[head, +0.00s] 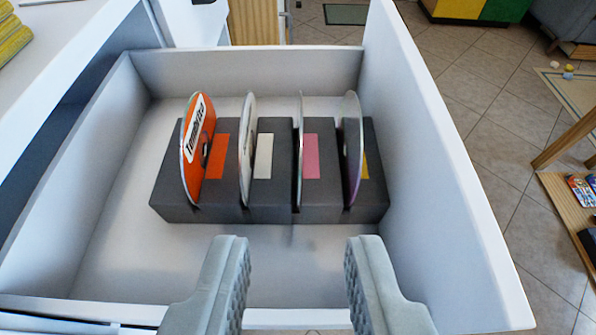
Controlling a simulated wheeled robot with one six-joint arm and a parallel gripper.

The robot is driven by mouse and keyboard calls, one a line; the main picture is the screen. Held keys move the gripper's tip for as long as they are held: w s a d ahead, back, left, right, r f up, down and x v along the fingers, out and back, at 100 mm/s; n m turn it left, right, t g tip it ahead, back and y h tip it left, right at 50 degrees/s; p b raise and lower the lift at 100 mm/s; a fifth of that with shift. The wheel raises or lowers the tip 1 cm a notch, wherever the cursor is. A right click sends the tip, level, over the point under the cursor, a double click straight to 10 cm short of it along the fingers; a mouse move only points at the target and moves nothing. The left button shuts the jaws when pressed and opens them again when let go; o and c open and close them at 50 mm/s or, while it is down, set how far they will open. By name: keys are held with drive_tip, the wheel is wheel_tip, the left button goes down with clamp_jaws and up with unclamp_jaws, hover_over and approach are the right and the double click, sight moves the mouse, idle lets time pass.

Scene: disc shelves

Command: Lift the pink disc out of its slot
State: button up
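A dark grey rack (270,207) stands in a white open drawer (105,215) and holds several discs upright in slots. The disc beside the pink label (311,157) is the third from the left; this pink disc (300,140) shows nearly edge-on as a thin strip, so its face colour is hard to see. Its lower part is hidden in the slot. My gripper (298,248) is open and empty, in front of the rack, with its two padded fingers wide apart and the pink disc roughly in line between them.
An orange disc (197,150) and a pale disc (247,150) stand left of the pink one; another disc (351,150) stands right, by a yellow label. The drawer walls enclose the rack, with bare drawer floor around it. Tiled floor (470,150) lies outside right.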

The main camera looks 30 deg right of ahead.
approach(301, 114)
drive_tip(key=x, duration=0.4)
drive_tip(key=shift+x, duration=2.7)
clamp_jaws()
